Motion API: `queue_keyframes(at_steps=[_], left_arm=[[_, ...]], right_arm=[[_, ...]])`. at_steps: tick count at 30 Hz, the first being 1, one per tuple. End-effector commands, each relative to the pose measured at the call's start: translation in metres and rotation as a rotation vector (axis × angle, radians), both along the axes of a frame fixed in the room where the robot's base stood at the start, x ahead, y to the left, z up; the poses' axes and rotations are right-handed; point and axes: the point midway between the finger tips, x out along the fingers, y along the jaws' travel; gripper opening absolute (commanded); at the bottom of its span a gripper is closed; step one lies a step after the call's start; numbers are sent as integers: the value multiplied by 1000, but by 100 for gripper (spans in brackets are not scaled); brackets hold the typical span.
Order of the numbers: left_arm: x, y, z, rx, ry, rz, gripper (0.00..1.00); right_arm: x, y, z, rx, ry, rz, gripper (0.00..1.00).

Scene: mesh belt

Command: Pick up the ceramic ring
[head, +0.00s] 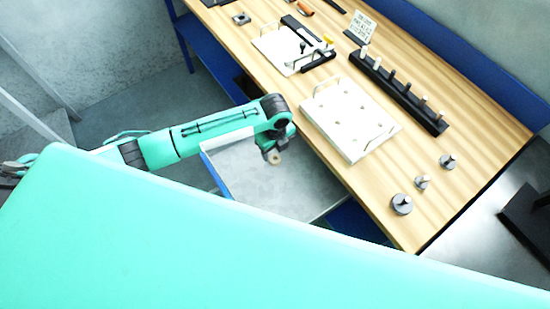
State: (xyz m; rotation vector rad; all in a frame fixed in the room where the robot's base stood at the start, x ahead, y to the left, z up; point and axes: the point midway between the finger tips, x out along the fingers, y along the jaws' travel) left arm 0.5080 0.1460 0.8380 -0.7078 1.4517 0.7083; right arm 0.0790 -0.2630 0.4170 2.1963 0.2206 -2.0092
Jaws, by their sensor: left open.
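A small cream-coloured ring (274,158), which looks like the ceramic ring, shows on the grey belt surface (285,192) beside the wooden bench. My left gripper (271,152) points down right over it, and its fingers partly cover the ring's near surroundings. The left gripper is open. The fingertips are small and dark here, so I cannot tell whether they touch the ring or stand just above it. My right gripper is not in view.
The wooden bench (360,190) runs along the right. It holds a white plate with handles (345,113), a black peg rail (400,92), a white fixture (285,48) and several round grey knobbed pieces (401,204). My mint body covers the lower foreground.

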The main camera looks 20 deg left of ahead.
Motion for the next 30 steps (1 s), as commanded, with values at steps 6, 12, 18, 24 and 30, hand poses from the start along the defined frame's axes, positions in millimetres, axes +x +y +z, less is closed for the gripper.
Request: queue_keyframes(at_steps=[6, 12, 18, 24, 30], left_arm=[[-5, -3, -28, 0, 4, 1, 57], [-3, -2, -47, 0, 0, 1, 57], [-3, -2, -48, -1, -1, 1, 57], [-3, -2, -48, 0, 0, 1, 24], [-3, -2, -48, 0, 0, 1, 9]], right_arm=[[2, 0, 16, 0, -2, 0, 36], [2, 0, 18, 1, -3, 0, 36], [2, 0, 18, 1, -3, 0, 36], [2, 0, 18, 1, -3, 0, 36], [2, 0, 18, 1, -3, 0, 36]])
